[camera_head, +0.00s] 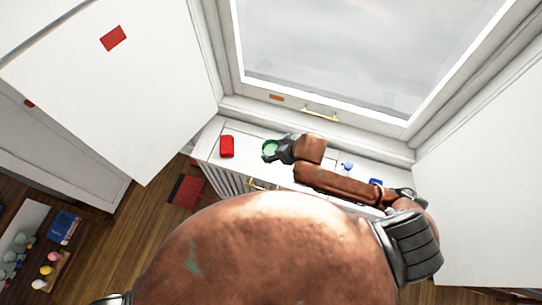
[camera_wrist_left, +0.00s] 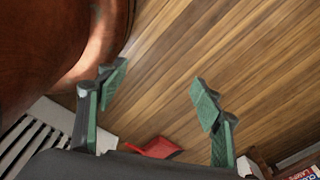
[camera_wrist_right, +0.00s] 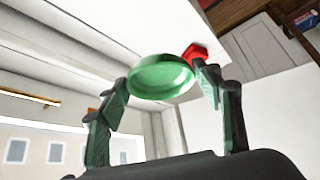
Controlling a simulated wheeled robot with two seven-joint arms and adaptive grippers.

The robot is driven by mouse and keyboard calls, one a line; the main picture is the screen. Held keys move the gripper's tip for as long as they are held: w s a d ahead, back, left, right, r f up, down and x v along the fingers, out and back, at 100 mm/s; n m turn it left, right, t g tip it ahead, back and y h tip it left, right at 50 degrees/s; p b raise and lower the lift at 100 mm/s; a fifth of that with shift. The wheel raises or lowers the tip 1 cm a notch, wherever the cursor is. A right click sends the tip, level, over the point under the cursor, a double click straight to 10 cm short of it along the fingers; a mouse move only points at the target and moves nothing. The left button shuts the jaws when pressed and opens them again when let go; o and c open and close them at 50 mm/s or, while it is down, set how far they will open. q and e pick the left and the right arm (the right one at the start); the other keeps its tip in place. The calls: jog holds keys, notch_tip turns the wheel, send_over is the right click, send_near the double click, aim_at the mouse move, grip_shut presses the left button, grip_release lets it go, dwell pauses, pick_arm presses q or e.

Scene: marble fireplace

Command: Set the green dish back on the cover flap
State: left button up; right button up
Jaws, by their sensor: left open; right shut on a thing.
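The green dish (camera_head: 270,149) is a small round dish over the left part of the white cover (camera_head: 246,133) below the window. My right gripper (camera_head: 275,151) is shut on the dish. In the right wrist view the dish (camera_wrist_right: 162,78) sits between the fingertips (camera_wrist_right: 163,84). I cannot tell whether it touches the white top. The cover flap's outline is hard to make out; thin seams show on the top. My left gripper (camera_wrist_left: 157,88) is open and empty above the wooden floor.
A red object (camera_head: 227,146) stands on the cover left of the dish, close to it in the right wrist view (camera_wrist_right: 194,53). A small blue-white item (camera_head: 347,166) and a blue item (camera_head: 376,182) lie to the right. A brass handle (camera_head: 319,113) is on the window frame.

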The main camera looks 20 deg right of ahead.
pick_arm(q)
jog(key=o, duration=0.3)
jog(key=shift+s+a+r+p, duration=0.1)
jog(key=shift+s+r+p, duration=0.45)
jog(key=shift+s+r, duration=0.4)
pick_arm(e)
jog(key=s+a+f+n+y, duration=0.1)
jog(key=s+a+f+n, duration=0.1)
jog(key=s+a+f, duration=0.3)
pick_arm(q)
jog(key=o, duration=0.3)
jog(key=shift+r, duration=0.1)
jog(key=o, duration=0.3)
jog(key=w, duration=0.4)
jog(key=shift+r, duration=0.15)
pick_arm(e)
jog(key=n+g, duration=0.1)
send_over(274, 164)
jog(key=shift+y, duration=0.3)
notch_tip(274, 164, down, 10)
jog(key=shift+r, duration=0.15)
jog(key=shift+w+d+f, duration=0.2)
jog(key=shift+w+f, duration=0.15)
jog(key=shift+f, duration=0.15)
pick_arm(q)
jog(key=shift+s, duration=0.8)
pick_arm(e)
jog(key=shift+f, duration=1.55)
